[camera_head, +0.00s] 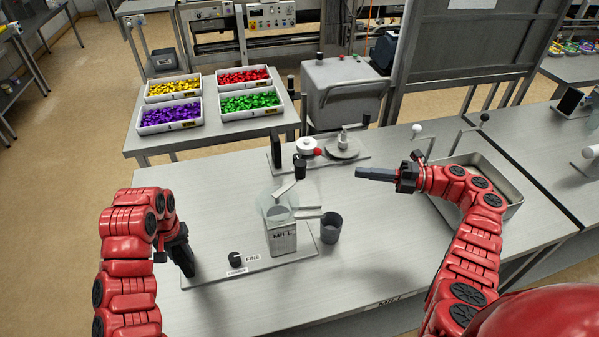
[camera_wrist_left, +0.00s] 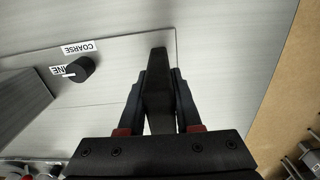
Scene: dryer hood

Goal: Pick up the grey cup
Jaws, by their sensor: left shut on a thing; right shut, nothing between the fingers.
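The grey cup (camera_head: 331,228) stands upright on the workbench, just right of the mill (camera_head: 283,237) and below its spout. My left gripper (camera_head: 183,255) is at the left end of the mill's base plate, well away from the cup. In the left wrist view, its fingers are shut on a dark handle-like bar (camera_wrist_left: 157,85); what the bar belongs to is unclear. My right gripper (camera_head: 375,174) is shut and empty, pointing left above the bench, behind and to the right of the cup. The cup is not visible in the left wrist view.
A black knob (camera_head: 235,258) sits on the base plate (camera_head: 215,273) beside the labels. A device with a round plate (camera_head: 342,149) stands behind the mill. A metal tray (camera_head: 483,168) lies on the right. The bench in front of the cup is clear.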

